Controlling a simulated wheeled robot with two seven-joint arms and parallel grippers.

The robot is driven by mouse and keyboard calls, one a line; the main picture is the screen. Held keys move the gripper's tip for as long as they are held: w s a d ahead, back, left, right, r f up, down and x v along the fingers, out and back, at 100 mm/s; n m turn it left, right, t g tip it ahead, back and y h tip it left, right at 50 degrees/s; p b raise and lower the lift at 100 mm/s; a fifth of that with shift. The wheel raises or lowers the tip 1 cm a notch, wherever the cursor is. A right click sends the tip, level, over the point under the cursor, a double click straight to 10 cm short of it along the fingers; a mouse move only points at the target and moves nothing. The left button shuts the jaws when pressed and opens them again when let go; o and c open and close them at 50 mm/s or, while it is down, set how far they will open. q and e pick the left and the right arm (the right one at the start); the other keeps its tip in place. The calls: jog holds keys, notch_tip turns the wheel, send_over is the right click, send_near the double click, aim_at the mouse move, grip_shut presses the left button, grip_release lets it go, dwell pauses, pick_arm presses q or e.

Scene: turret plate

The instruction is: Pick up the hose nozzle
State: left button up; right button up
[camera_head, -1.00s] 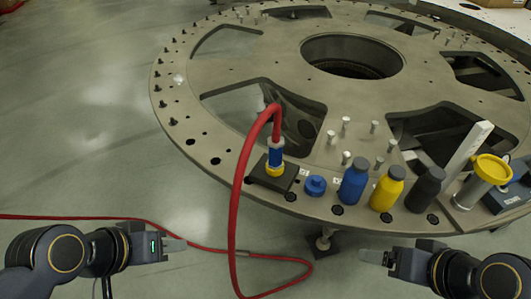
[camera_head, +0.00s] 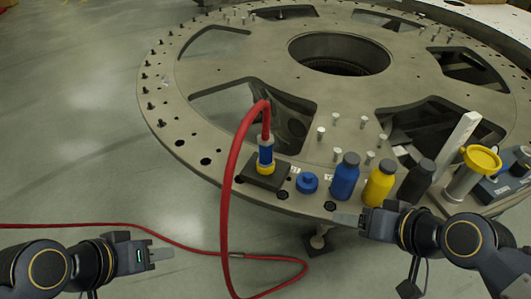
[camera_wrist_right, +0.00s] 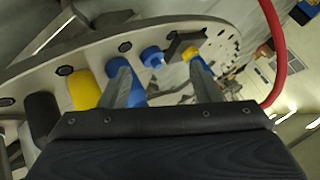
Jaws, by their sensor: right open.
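The hose nozzle (camera_head: 265,154), blue with a yellow base, stands upright on a dark block (camera_head: 264,174) at the plate's near edge. A red hose (camera_head: 229,170) arches out of its top and down to the floor. In the right wrist view the nozzle (camera_wrist_right: 190,53) is partly hidden behind the right-hand finger. My right gripper (camera_head: 348,219) is open and empty at the plate's near edge, right of the nozzle and apart from it; its two fingers (camera_wrist_right: 163,88) also show in the wrist view. My left gripper (camera_head: 160,257) is over the floor, left of the nozzle; its jaw opening is unclear.
A blue cap (camera_head: 307,182), a blue bottle (camera_head: 345,176), a yellow bottle (camera_head: 379,183) and a black bottle (camera_head: 416,181) stand in a row right of the nozzle. Several metal pins stand behind. A yellow-topped cylinder (camera_head: 466,180) is further right. The floor at left is clear except for hose.

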jog(key=w+a+f+t+y+b, duration=0.1)
jog(key=w+a+f+t+b, duration=0.1)
jog(key=w+a, duration=0.55)
jog(key=n+t+h+b, duration=0.1)
jog(key=t+h+b, duration=0.25)
jog(key=t, duration=0.25)
send_near(266, 149)
jog(key=shift+y, duration=0.25)
jog(key=w+f, duration=0.2)
jog(key=w, duration=0.1)
jog(key=w+d+f, duration=0.1)
jog(key=w+f, duration=0.1)
jog(key=shift+w, duration=0.15)
jog(key=shift+a+r+n+t+h+b, duration=0.2)
jog(key=shift+a+n+t+h+b, duration=0.1)
jog(key=shift+a+t, duration=0.25)
jog(key=shift+a+r+n+t+h+b, duration=0.25)
jog(key=shift+a+t+h, duration=0.1)
jog(key=shift+a, duration=0.25)
jog(key=shift+a+r+t, duration=0.2)
jog(key=shift+t, duration=0.2)
jog(key=shift+w+a+r, duration=0.1)
jog(key=shift+w+r, duration=0.05)
jog(key=shift+w, duration=0.05)
jog(key=w, duration=0.6)
jog(key=shift+w+r+p, duration=0.2)
jog(key=shift+p, duration=0.1)
jog(key=shift+w, duration=0.5)
jog(key=c, duration=1.2)
jog(key=shift+c, duration=0.2)
